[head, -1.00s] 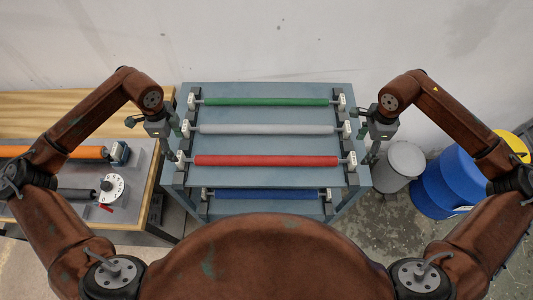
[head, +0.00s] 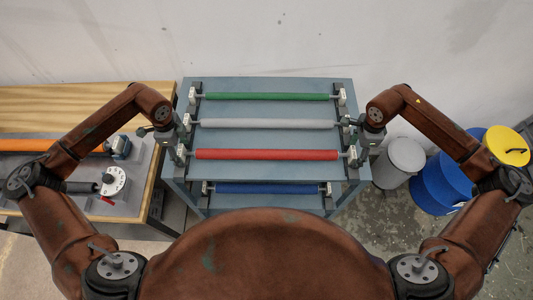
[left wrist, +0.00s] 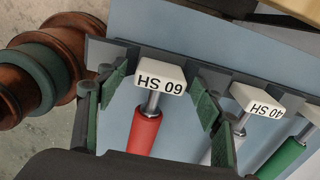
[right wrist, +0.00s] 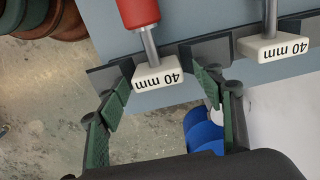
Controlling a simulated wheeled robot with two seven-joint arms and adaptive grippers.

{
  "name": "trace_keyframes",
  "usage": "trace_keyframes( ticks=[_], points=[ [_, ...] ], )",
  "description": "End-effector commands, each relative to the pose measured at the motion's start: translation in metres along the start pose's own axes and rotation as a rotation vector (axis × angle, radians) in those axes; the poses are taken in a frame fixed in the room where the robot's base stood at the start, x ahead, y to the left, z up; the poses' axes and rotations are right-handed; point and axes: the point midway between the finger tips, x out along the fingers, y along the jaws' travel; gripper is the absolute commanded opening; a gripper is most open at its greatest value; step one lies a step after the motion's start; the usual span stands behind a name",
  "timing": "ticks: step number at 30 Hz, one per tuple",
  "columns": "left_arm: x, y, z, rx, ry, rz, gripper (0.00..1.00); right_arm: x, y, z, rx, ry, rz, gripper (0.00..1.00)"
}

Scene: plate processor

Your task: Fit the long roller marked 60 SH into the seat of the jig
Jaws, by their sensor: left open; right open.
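The red roller (head: 266,154) lies across the front of the rack's upper level. Its left end block (left wrist: 160,80) reads 60 SH, upside down in the left wrist view; its right end block (right wrist: 158,72) reads 40 mm. My left gripper (left wrist: 162,98) is open, its fingers on either side of the 60 SH end. My right gripper (right wrist: 162,98) is open around the 40 mm end, with a gap to each finger. A grey fixture with a dial (head: 115,182), perhaps the jig, is on the left bench; its seat is not clear.
Behind the red roller lie a grey roller (head: 265,123), marked 40 SH, and a green roller (head: 266,96). A blue roller (head: 266,188) is lower in front. An orange roller (head: 30,145) is on the left bench. A grey bin (head: 400,160) and blue barrels (head: 440,185) stand right.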

Motion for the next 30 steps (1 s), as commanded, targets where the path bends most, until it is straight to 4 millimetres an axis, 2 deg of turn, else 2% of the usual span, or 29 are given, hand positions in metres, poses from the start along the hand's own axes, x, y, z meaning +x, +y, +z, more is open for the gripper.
trace_keyframes(
  ticks=[6, 30],
  points=[
    [-0.0001, 0.0, 0.0001, 0.0, 0.0, 0.0, 0.6, -0.0002, 0.0, 0.0001, 0.0, 0.0, 0.0, 0.6],
    [-0.0003, 0.0001, 0.0002, 0.0, 0.0, 0.0, 0.05, -0.0005, -0.0002, 0.0005, 0.0, -0.001, -0.001, 0.05]
  ],
)
